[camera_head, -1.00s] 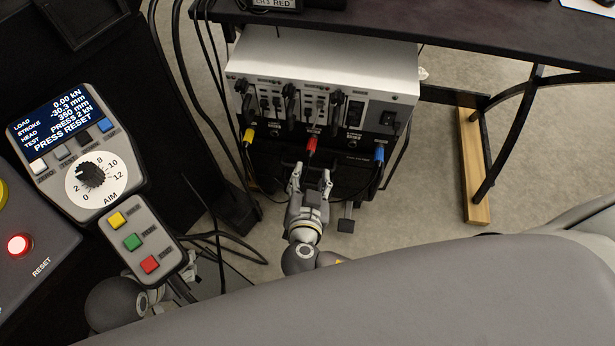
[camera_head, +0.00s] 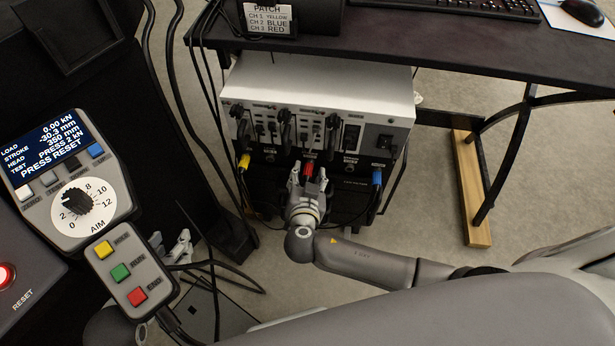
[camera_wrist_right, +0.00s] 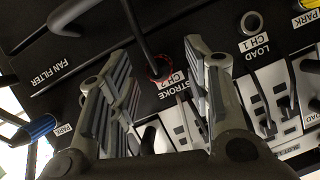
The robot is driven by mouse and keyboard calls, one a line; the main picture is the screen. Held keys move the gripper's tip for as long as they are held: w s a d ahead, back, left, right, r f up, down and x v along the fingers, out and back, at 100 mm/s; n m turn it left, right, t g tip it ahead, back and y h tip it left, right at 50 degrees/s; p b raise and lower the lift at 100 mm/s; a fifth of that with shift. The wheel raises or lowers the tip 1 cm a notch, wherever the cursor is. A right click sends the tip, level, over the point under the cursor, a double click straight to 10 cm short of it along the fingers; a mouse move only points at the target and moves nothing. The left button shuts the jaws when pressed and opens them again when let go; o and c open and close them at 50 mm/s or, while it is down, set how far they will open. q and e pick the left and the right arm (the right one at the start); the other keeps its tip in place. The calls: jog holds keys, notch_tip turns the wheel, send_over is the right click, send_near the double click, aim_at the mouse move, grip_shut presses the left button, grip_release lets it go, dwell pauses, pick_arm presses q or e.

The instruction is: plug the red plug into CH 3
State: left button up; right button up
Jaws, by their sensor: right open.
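The red plug (camera_head: 309,170) is at the front of the white-topped box (camera_head: 330,85), with a dark cable from it. In the right wrist view the red plug (camera_wrist_right: 160,70) sits beside the label STROKE CH 2. My right gripper (camera_head: 307,178) is open, its fingers on either side of the plug; I cannot tell whether they touch it. The wrist view also shows the open fingers. No CH 3 label is readable on the box; the left finger covers part of the panel. My left gripper (camera_head: 176,245) is low at the left, partly hidden by the control pendant.
A yellow plug (camera_head: 244,161) and a blue plug (camera_head: 377,177) are at the box's ends, beside PARK labels. The CH 1 socket (camera_wrist_right: 252,22) looks empty. A card (camera_head: 268,18) reads CH 1 yellow, CH 2 blue, CH 3 red. The desk (camera_head: 450,50) overhangs behind; cables hang left.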

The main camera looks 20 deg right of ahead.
grip_shut()
dwell(0.5)
